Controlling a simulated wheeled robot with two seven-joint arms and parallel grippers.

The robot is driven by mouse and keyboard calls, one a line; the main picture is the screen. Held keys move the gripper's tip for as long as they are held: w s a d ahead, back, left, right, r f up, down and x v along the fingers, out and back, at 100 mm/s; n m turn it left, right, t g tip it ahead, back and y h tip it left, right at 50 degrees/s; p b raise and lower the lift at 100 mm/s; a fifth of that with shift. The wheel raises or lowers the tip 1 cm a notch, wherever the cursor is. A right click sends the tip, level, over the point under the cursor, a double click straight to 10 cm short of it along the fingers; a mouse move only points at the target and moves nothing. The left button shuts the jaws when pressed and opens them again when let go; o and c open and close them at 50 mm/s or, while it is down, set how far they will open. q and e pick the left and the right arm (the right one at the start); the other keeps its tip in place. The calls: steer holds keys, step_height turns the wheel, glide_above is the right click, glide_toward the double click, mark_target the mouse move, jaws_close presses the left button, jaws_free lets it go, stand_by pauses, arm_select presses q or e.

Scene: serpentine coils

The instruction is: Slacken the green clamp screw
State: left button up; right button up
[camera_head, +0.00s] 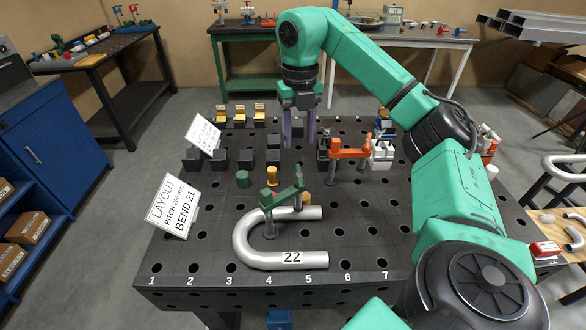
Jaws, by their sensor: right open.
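A green clamp (283,196) stands on the dark perforated table (180,255), its arm reaching over a silver U-bent tube (245,245) labelled 22. Its upright screw end shows at the right of the clamp arm; the thread is too small to make out. My right gripper (299,142) hangs from above, fingers pointing down, behind the green clamp in the picture and apart from it. Its fingers are open, with nothing between them. My left gripper is not in view.
An orange clamp (350,149) stands to the right of my right gripper. The table front is numbered.

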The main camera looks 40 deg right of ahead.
steer(key=b, duration=0.2)
glide_above(299, 174)
steer(key=s, duration=0.2)
step_height(299, 174, down, 5)
steer(key=f, duration=0.1)
steer(key=w+f, duration=0.1)
steer(key=f, duration=0.1)
steer(key=w+f, duration=0.1)
steer(key=shift+d+f+p, duration=0.15)
steer(key=shift+d+p, duration=0.05)
steer(key=shift+p, duration=0.1)
step_height(299, 174, down, 2)
steer(key=shift+w+a+f, duration=0.1)
steer(key=shift+w, duration=0.05)
steer(key=shift+s, duration=0.35)
steer(key=c, duration=0.4)
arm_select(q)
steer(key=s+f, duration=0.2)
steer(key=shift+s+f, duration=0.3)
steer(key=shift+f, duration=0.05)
arm_select(e)
jaws_close()
